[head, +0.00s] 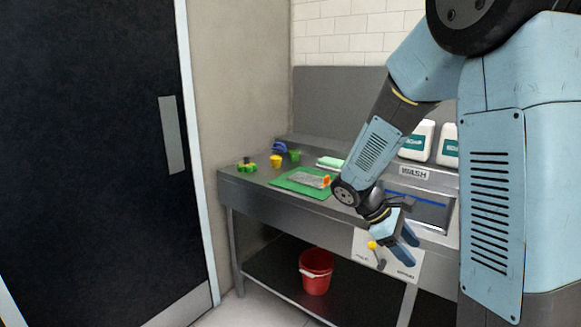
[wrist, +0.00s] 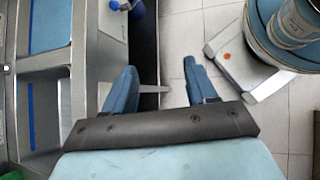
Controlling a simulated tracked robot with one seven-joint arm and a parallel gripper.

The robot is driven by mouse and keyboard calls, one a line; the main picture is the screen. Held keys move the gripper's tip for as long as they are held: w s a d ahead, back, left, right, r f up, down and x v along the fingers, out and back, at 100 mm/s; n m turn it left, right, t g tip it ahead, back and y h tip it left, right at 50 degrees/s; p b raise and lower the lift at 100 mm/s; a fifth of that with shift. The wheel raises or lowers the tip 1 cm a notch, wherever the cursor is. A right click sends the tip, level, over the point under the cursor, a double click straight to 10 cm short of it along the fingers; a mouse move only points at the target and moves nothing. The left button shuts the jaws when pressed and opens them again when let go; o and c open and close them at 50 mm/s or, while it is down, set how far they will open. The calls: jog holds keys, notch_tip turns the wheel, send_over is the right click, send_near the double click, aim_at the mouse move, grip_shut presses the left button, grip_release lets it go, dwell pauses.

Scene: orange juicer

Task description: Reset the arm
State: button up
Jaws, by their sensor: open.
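My gripper (head: 411,250) hangs at the end of my bent blue arm, in front of the right part of the metal counter (head: 262,190). It points downward and to the right in the head view. In the wrist view my gripper (wrist: 159,68) shows two blue fingers spread apart with nothing between them. Pale floor and a dark strip show beyond the fingers. No object is held.
A lever with a yellow knob (head: 372,245) stands close left of my gripper, on a white panel (head: 402,265). A green mat (head: 287,184) and small coloured items lie on the counter. White jugs (head: 417,140) stand behind. A red bucket (head: 316,272) sits below.

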jog(key=s+a+r+m+t+y, duration=0.4)
jog(key=s+r+m+t+y, duration=0.4)
jog(key=s+r+m, duration=0.3)
jog(key=s+v, duration=0.1)
jog(key=v, duration=0.5)
jog(key=shift+s+f, duration=0.1)
jog(key=shift+s, duration=0.05)
dwell(0.8)
